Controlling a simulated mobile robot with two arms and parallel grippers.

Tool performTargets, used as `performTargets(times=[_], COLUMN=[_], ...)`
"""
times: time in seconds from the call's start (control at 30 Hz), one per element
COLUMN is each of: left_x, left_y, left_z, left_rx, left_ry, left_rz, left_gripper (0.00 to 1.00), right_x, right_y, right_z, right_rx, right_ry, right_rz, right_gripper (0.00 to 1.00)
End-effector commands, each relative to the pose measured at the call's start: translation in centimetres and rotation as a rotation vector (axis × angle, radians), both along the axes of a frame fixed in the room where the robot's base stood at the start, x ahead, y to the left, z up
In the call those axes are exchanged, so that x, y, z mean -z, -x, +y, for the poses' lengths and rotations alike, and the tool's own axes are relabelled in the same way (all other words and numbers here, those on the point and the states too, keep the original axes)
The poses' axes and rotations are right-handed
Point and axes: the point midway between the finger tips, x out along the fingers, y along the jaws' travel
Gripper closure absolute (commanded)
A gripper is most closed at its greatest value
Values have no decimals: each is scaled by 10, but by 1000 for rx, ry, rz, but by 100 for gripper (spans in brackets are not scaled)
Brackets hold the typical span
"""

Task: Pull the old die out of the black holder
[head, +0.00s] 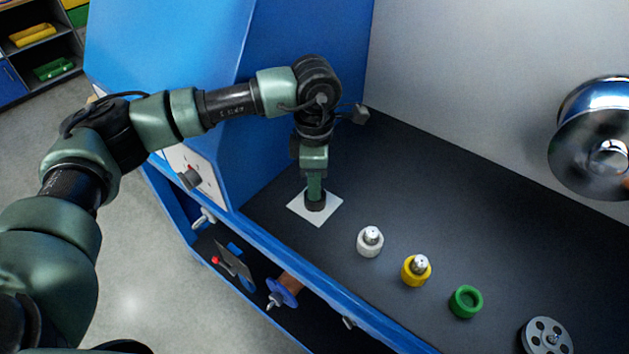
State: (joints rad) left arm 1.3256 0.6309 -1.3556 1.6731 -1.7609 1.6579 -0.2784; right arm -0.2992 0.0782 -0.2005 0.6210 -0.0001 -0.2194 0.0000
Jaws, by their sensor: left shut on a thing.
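My left gripper (315,190) points straight down over the black holder (316,206), which stands on a white square (298,208) on the dark worktop. The fingers are shut right at the top of the holder, on the old die. The die itself is hidden by the fingers, so I cannot tell how far it sits in the holder. My right gripper is not in view.
A white holder (369,248) and a yellow holder (414,276) each carry a silver die. A green holder (466,302) looks empty. A grey pulley disc (547,336) lies at the lower right. A shiny metal wheel (590,140) is on the right. A blue cabinet (290,130) rises behind my arm.

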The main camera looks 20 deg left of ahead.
Motion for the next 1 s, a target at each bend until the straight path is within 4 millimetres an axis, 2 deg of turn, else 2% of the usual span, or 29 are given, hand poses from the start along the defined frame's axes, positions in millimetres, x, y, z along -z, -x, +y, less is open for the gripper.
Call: performTargets(times=[1.0], left_x=[-18], left_y=[0], left_z=[0], left_rx=[1], left_ry=[0], left_rz=[0], left_gripper=[100], right_x=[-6], right_y=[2], right_z=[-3], right_rx=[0], right_ry=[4], right_rz=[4], right_gripper=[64])
